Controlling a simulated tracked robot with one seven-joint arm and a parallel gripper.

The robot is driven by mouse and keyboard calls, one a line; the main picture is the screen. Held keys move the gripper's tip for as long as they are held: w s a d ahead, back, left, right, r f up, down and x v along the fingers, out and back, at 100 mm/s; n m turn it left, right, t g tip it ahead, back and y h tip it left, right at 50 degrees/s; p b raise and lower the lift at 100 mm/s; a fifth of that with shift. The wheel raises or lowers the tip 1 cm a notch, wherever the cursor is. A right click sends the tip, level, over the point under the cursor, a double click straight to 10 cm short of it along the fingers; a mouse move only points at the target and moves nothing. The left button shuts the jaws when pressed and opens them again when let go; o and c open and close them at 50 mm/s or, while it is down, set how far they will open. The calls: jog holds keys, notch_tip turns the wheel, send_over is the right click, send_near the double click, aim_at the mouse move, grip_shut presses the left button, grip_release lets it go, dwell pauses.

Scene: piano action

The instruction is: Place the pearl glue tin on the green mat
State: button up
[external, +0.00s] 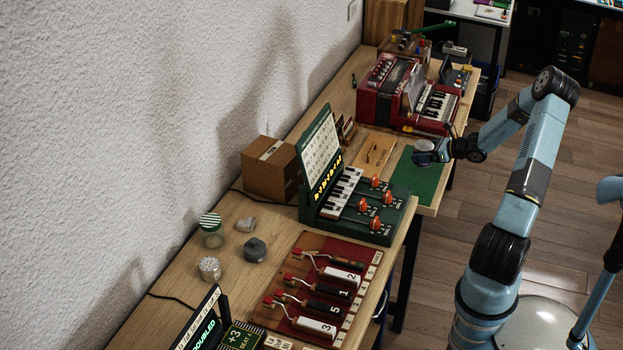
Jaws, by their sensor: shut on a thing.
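The green mat (417,181) lies flat on the wooden bench, near its right edge, between the green keyboard unit and the red accordion. My gripper (430,153) is over the far part of the mat, reaching in from the right. It is shut on a small round tin with a pale, pearly top (424,145), which I take to be the pearl glue tin. The tin looks upright. The fingers hide its lower part, and I cannot tell whether it touches the mat or hangs just above it.
The red accordion (400,92) stands close behind the tin. The green keyboard unit (352,200) is in front of the mat, and a wooden board (375,153) lies to its left. A striped-lid jar (211,229), grey tin (255,250) and pale tin (209,268) stand farther left.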

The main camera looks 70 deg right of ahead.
jog(key=shift+w+d+f, duration=0.45)
jog(key=shift+d+f, duration=0.05)
jog(key=shift+f, duration=1.75)
jog(key=o, duration=1)
